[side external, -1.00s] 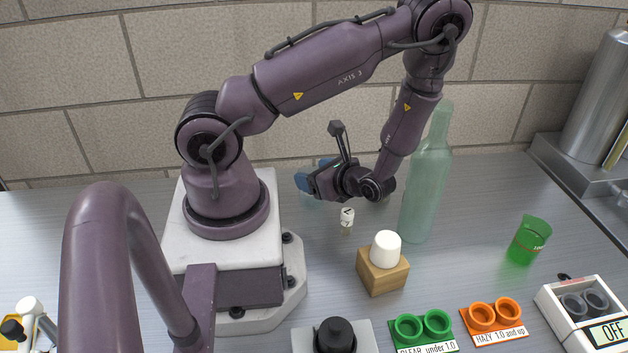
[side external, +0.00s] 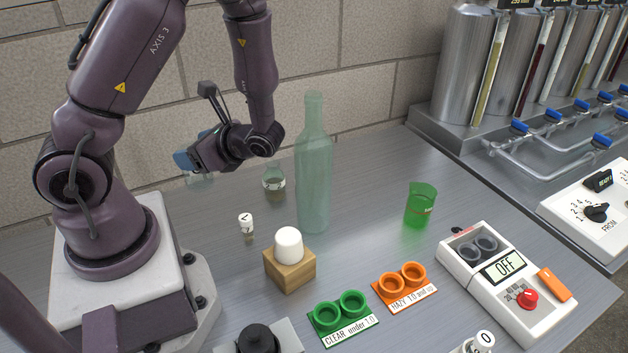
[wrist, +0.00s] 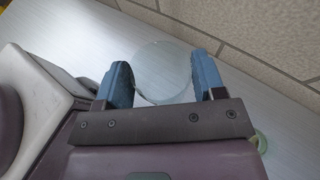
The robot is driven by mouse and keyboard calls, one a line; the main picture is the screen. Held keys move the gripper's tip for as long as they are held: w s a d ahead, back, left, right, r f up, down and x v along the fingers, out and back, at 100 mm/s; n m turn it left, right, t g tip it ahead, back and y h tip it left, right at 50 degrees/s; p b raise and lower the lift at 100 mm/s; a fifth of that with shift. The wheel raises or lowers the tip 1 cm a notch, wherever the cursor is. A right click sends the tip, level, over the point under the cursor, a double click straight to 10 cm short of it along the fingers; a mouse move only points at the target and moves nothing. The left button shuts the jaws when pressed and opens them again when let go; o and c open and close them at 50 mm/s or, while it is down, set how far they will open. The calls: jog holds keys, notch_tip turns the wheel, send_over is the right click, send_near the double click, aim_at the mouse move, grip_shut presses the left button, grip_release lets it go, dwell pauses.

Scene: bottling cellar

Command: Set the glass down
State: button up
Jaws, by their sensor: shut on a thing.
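A clear glass (wrist: 163,72) sits between the two blue fingers of my gripper (wrist: 160,82) in the wrist view, its round outline showing. My gripper is shut on it. In the side view my gripper (side external: 187,160) is behind my base, left of the tall bottle, with its fingers pointing left. The glass (side external: 200,179) shows faintly below the fingers there, partly hidden by them. I cannot tell whether its bottom touches the steel worktop (side external: 370,195).
A small flask (side external: 274,182) and a tall pale green bottle (side external: 313,170) stand right of my gripper. A small labelled vial (side external: 246,226), a wooden block (side external: 290,270) with a white cap and a green beaker (side external: 420,205) stand nearer. The brick wall (side external: 370,50) is close behind.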

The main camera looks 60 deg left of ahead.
jog(key=w+d+r+n+g+h, duration=0.1)
jog(key=w+d+r+n+h, duration=0.2)
jog(key=d+n+h, duration=0.5)
jog(key=w+d+r+n+g+h, duration=0.1)
jog(key=w+d+r+n+h, duration=0.2)
jog(key=d, duration=0.9)
jog(key=w+d+r+n+g+h, duration=0.1)
jog(key=w+d+r+n+h, duration=0.15)
jog(key=d+n+h, duration=0.6)
jog(key=w+a+f+n+t+h, duration=0.1)
jog(key=w+a+n+t+h, duration=0.25)
jog(key=w, duration=0.55)
jog(key=w+a+f+n+t+h, duration=0.1)
jog(key=w+a+f+n+t, duration=0.15)
jog(key=w+a+t, duration=0.5)
jog(key=w+a+f+n+t, duration=0.1)
jog(key=w+a+n+t, duration=0.55)
jog(key=a, duration=0.55)
jog(key=f+n+t+y, duration=0.1)
jog(key=f, duration=0.3)
jog(key=a+f+n+t+y, duration=0.1)
jog(key=f+n, duration=0.1)
jog(key=f, duration=0.3)
jog(key=s+a+f+n+t+y, duration=0.1)
jog(key=f+n, duration=0.1)
jog(key=f, duration=0.2)
jog(key=shift+f+t+y, duration=0.25)
jog(key=shift+f+y, duration=0.05)
jog(key=shift+f, duration=0.1)
